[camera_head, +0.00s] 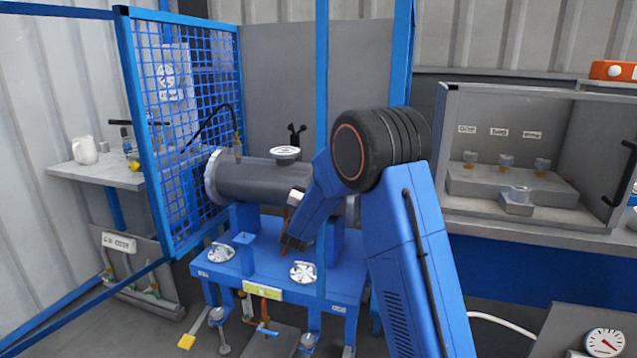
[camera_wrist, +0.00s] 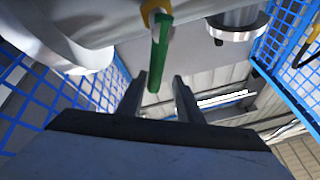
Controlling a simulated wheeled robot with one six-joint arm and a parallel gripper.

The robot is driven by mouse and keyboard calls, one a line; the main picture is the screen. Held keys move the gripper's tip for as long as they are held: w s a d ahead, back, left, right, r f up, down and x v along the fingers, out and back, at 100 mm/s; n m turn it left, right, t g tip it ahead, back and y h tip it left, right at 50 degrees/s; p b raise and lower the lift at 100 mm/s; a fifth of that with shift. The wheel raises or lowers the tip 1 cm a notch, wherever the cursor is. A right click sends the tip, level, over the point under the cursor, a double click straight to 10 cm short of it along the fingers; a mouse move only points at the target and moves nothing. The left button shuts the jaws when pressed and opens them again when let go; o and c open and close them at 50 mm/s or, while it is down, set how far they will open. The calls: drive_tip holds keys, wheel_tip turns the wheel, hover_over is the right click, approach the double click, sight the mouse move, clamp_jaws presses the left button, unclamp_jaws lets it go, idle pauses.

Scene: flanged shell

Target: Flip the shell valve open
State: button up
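The grey cylindrical shell (camera_head: 255,182) lies on a blue stand in the head view. It also shows from below in the wrist view (camera_wrist: 110,18). In the wrist view a green lever (camera_wrist: 160,52) hangs from a brass-yellow fitting (camera_wrist: 154,12) at the shell. My gripper (camera_wrist: 160,82) is open. The lever's lower end shows between its two fingers, with a gap on each side; whether it is at their depth I cannot tell. In the head view my arm covers the shell's right part, and the green lever cannot be seen.
The blue stand (camera_head: 262,262) carries two silver handwheel-like parts, one (camera_head: 304,272) near its front edge. A blue mesh panel (camera_head: 190,125) stands to the left. A blue post (camera_head: 321,90) rises close to my arm. A glass-fronted cabinet (camera_head: 448,150) stands at the right.

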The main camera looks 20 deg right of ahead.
wheel_tip(320, 180, up, 8)
drive_tip(key=shift+f, duration=0.2)
